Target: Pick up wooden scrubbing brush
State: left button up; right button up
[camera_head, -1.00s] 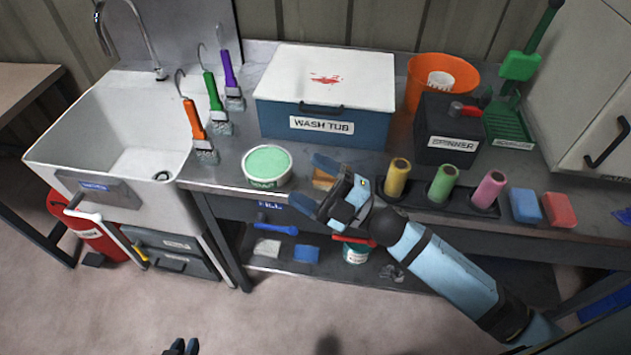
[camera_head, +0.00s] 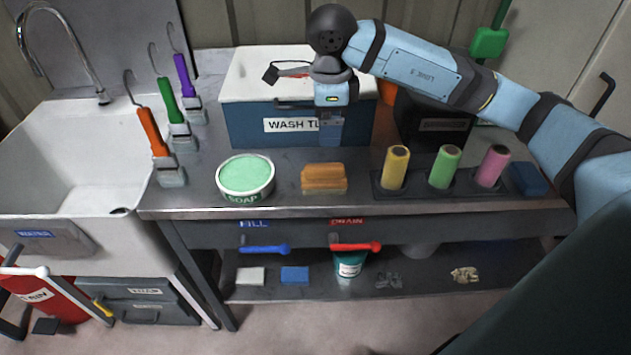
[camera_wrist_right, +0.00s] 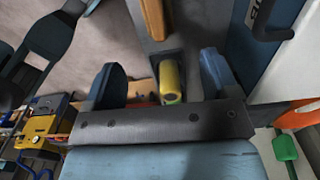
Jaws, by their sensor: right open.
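The wooden scrubbing brush (camera_head: 324,178) lies on the grey bench near its front edge, between the soap tub (camera_head: 246,176) and the rollers. It has an orange-brown wooden back and paler bristles below. In the right wrist view the brush (camera_wrist_right: 153,18) shows at the top edge, partly cut off. My right gripper (camera_head: 331,138) points down in front of the wash tub, above and behind the brush and apart from it. In the right wrist view its fingers (camera_wrist_right: 162,78) are spread and nothing is held between them. My left gripper is not in view.
The wash tub (camera_head: 245,122) stands behind. A yellow roller (camera_head: 395,168), a green one (camera_head: 444,167) and a pink one (camera_head: 492,166) stand in a rack to the right. Upright-handled brushes (camera_head: 152,132) stand left by the sink (camera_head: 70,150). Fill and drain levers (camera_head: 356,246) sit below.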

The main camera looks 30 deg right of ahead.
aim_at(324, 165)
notch_tip(324, 165, down, 8)
jog(key=shift+s+r, duration=0.1)
jog(key=shift+r, duration=0.15)
jog(key=shift+a+f, duration=0.2)
jog(key=shift+f, duration=1.25)
jog(key=shift+a+f, duration=0.15)
jog(key=shift+f, duration=1.3)
jog(key=c, duration=1)
jog(key=shift+c, duration=0.2)
jog(key=shift+r, duration=0.1)
notch_tip(324, 165, up, 20)
jog(key=shift+p, duration=0.3)
jog(key=o, duration=0.4)
jog(key=c, duration=0.3)
